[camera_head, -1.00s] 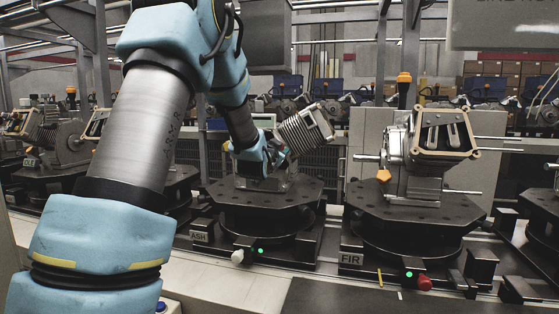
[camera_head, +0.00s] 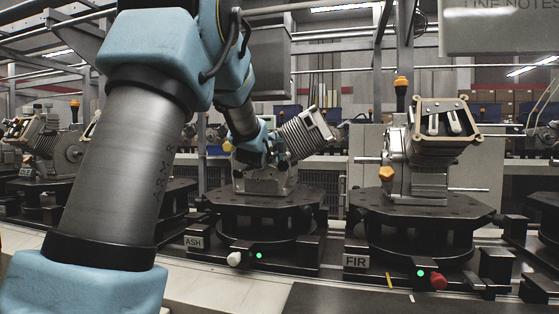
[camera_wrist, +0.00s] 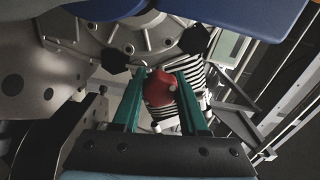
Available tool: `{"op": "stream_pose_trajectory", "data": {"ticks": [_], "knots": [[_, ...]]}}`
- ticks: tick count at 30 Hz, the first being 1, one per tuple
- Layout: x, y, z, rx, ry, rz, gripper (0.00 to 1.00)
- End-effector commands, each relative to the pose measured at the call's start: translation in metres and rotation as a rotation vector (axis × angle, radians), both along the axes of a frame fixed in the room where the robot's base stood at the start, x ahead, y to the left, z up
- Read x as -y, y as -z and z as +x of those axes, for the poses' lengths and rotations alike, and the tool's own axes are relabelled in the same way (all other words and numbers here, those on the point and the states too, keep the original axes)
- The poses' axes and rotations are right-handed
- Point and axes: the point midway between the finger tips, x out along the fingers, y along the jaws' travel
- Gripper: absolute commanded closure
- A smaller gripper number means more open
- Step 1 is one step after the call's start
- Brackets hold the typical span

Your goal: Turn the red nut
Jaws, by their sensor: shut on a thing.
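The red nut (camera_wrist: 159,88) shows in the wrist view between the two green fingers of my gripper (camera_wrist: 161,100). The fingers are shut on it from both sides. Behind the nut is a grey finned engine part, which the head view shows as a finned cylinder (camera_head: 304,133) on the fixture labelled ASH (camera_head: 262,205). In the head view my arm reaches to the left side of that engine, and my wrist hides the nut and the fingertips.
Dark hexagonal knobs (camera_wrist: 194,40) sit close beside my gripper in the wrist view. To the right in the head view stands the FIR fixture (camera_head: 425,212) with another engine (camera_head: 445,130) and an orange nut (camera_head: 386,173). A red knob (camera_head: 438,282) and a white knob (camera_head: 234,259) are at the front.

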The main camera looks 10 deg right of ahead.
Motion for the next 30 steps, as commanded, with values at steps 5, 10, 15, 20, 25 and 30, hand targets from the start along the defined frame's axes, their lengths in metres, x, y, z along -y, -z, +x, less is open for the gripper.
{"op": "stream_pose_trajectory", "data": {"ticks": [5, 10, 15, 20, 25, 30], "knots": [[0.0012, 0.0067, -0.0006, 0.082, 0.002, 0.145, 1.0], [0.0007, 0.0071, -0.0004, 0.159, 0.001, 0.287, 1.0], [0.0004, 0.0069, -0.0002, 0.229, 0.001, 0.414, 1.0], [0.0005, 0.0062, -0.0003, 0.283, 0.001, 0.516, 1.0], [0.0002, 0.005, 0.0, 0.323, 0.0, 0.592, 1.0], [0.0004, 0.0035, 0.0001, 0.35, 0.001, 0.64, 1.0]]}}
